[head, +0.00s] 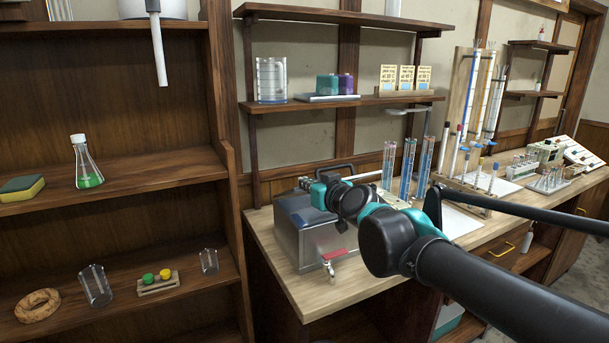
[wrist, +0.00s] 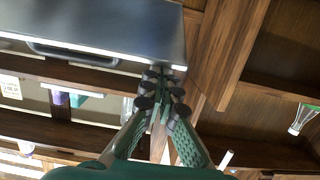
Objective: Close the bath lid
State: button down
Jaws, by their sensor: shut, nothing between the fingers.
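The bath (head: 318,243) is a grey metal box with a red-handled tap on its front, on the wooden bench in the head view. A dark bar handle (head: 335,168) shows above its back edge. In the wrist view a grey panel with a bright edge, which looks like the bath lid (wrist: 110,22), fills the upper left, with the dark handle (wrist: 85,54) beyond that edge. The lid's exact angle is hard to tell. My gripper (head: 306,184) is over the bath's back part. Its shut, empty fingertips (wrist: 163,82) appear close to the panel's corner; contact cannot be told.
Glass cylinders (head: 408,170) and a tube rack stand right of the bath, beyond my arm. Wall shelves (head: 345,102) hang above the bench. A tall wooden shelf unit (head: 225,165) stands close on the left, holding a flask (head: 88,165) and small glassware.

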jog(key=shift+s+d+f, duration=0.15)
jog(key=shift+s+f, duration=0.2)
jog(key=shift+f, duration=0.3)
jog(key=shift+s+d+f, duration=0.1)
jog(key=shift+s+f, duration=0.2)
jog(key=shift+f, duration=0.35)
notch_tip(320, 180, down, 6)
jog(key=s, duration=0.1)
jog(key=shift+s+d, duration=0.35)
